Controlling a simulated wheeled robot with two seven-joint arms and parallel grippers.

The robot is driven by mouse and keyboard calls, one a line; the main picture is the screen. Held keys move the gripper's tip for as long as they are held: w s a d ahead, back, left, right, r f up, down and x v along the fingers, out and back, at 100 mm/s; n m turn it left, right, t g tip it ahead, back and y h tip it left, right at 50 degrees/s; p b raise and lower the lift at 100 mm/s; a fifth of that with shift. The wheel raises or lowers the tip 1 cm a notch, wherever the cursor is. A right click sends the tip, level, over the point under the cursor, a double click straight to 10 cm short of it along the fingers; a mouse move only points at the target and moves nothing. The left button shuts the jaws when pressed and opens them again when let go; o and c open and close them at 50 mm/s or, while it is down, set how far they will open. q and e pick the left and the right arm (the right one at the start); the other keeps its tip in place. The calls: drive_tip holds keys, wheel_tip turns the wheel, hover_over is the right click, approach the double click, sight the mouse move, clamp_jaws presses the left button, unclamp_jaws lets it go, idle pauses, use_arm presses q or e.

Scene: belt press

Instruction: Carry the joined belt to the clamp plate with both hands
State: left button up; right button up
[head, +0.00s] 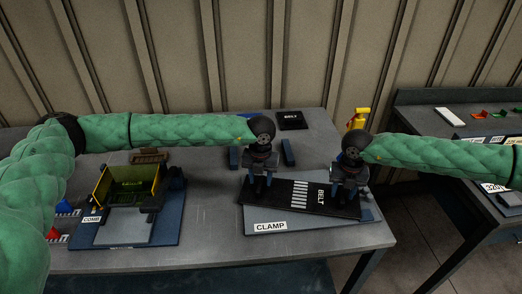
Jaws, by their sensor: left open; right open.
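The joined belt (301,197) is a flat black strip with white stripes near its middle and the word BELT. It lies on the clamp plate (310,223), a light grey-blue plate labelled CLAMP at its front. My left gripper (259,198) is open above the belt's left end. My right gripper (345,199) is open above the belt's right part. Both grippers point down, close to the belt; I cannot tell whether their fingertips touch it. The grippers hide parts of the belt and the plate's back edge.
A yellow-walled fixture (127,187) labelled COMB stands on the left of the table (206,213). Behind the clamp plate are blue blocks (288,153), a black BELT pad (291,120) and a yellow object (359,117). A second table (445,98) with small parts stands at the right.

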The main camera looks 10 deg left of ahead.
use_arm(q)
drive_tip(key=shift+r, duration=3.15)
use_arm(e)
drive_tip(key=shift+r, duration=0.35)
use_arm(q)
drive_tip(key=shift+a, duration=0.1)
drive_tip(key=shift+a+r, duration=0.75)
drive_tip(key=shift+a, duration=0.25)
drive_tip(key=shift+a+r, duration=0.75)
drive_tip(key=shift+a, duration=0.2)
use_arm(e)
drive_tip(key=shift+f, duration=0.25)
drive_tip(key=shift+r, duration=0.15)
use_arm(q)
drive_tip(key=shift+r+p, duration=0.25)
drive_tip(key=shift+p, duration=0.05)
use_arm(e)
drive_tip(key=shift+r, duration=3.35)
use_arm(q)
drive_tip(key=shift+f, duration=0.2)
use_arm(e)
drive_tip(key=shift+d+r, duration=0.75)
drive_tip(key=shift+d, duration=0.25)
drive_tip(key=shift+d+r, duration=0.75)
drive_tip(key=shift+d, duration=0.25)
